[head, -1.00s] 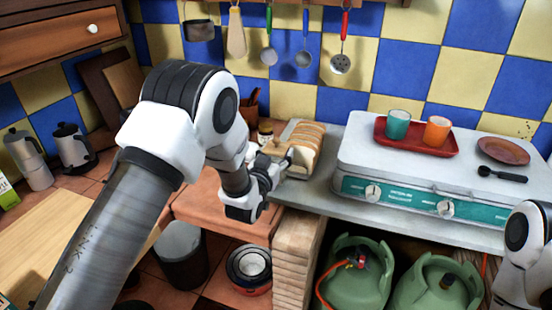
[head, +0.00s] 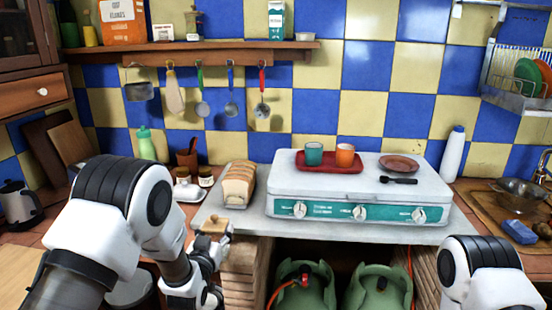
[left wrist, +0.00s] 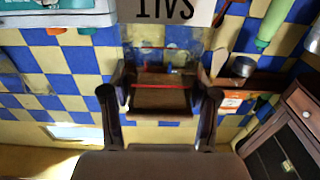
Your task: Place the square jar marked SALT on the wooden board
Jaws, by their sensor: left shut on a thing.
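My left gripper (head: 213,240) is shut on a square glass jar with a wooden lid (head: 212,226), held low in front of the counter's front edge, below the bread. In the left wrist view, the dark fingers of my left gripper (left wrist: 160,105) stand on either side of the jar (left wrist: 160,65). A white label with upside-down letters, cut by the top edge, reads like SALT. A pale wooden board (head: 14,274) lies at the far left, partly cut off. My right gripper is out of view; only part of that arm shows at lower right.
A bread loaf (head: 238,184) stands beside the white stove (head: 360,192), which carries a red tray (head: 330,168) with two cups. Small jars on a white dish (head: 188,193) and a green bottle (head: 146,144) stand behind.

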